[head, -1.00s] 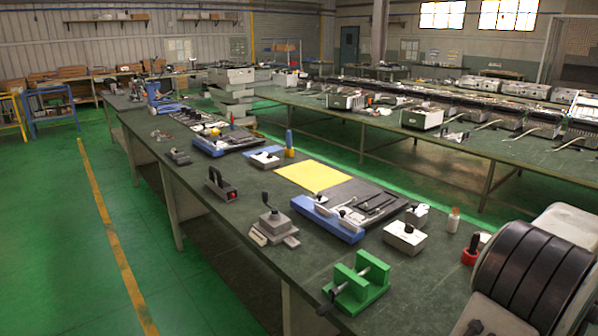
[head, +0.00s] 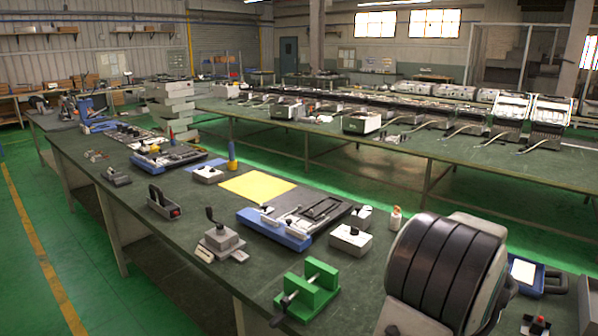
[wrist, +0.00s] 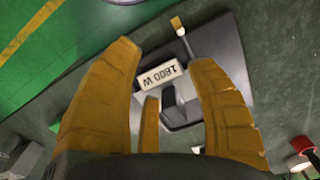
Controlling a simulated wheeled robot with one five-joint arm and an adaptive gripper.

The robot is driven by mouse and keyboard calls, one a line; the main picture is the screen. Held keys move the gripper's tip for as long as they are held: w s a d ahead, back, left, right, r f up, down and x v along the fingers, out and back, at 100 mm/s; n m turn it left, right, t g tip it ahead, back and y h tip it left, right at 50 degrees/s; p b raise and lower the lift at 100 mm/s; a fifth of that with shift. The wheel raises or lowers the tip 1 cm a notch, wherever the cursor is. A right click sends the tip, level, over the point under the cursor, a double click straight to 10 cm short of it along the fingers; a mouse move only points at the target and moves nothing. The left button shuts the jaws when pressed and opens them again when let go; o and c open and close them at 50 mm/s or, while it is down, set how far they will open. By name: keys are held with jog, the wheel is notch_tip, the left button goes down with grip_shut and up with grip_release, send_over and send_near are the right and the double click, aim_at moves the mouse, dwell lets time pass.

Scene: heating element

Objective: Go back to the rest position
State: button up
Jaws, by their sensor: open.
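My gripper (wrist: 165,57) shows in the wrist view as yellow-brown fingers spread wide apart, open with nothing held. Beyond the fingers is a grey device (wrist: 222,48) with a white label (wrist: 160,77) marked in watts and a dark lever. A gap between it and the fingertips cannot be judged. The head view does not show my gripper. There, a grey block with a lever (head: 220,238) and a white label stands on the green-grey workbench (head: 190,215). I cannot tell if it is the same device.
A red-topped item (wrist: 302,145) is at right in the wrist view. Green floor (head: 100,290) is free at left.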

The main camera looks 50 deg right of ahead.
jog(key=w+a+r+n+t, duration=0.1)
jog(key=w+a+r+n, duration=0.1)
jog(key=w+a+n, duration=0.4)
jog(key=w+a+r+n+t, duration=0.1)
jog(key=w+a+r+n, duration=0.2)
jog(key=a, duration=1.4)
jog(key=w+a+r+n+t, duration=0.1)
jog(key=w+a+r+n, duration=0.1)
jog(key=w+a+n, duration=0.7)
jog(key=shift+w+a+r+n+t+h, duration=0.35)
jog(key=shift+a+n, duration=0.65)
jog(key=shift+a, duration=0.4)
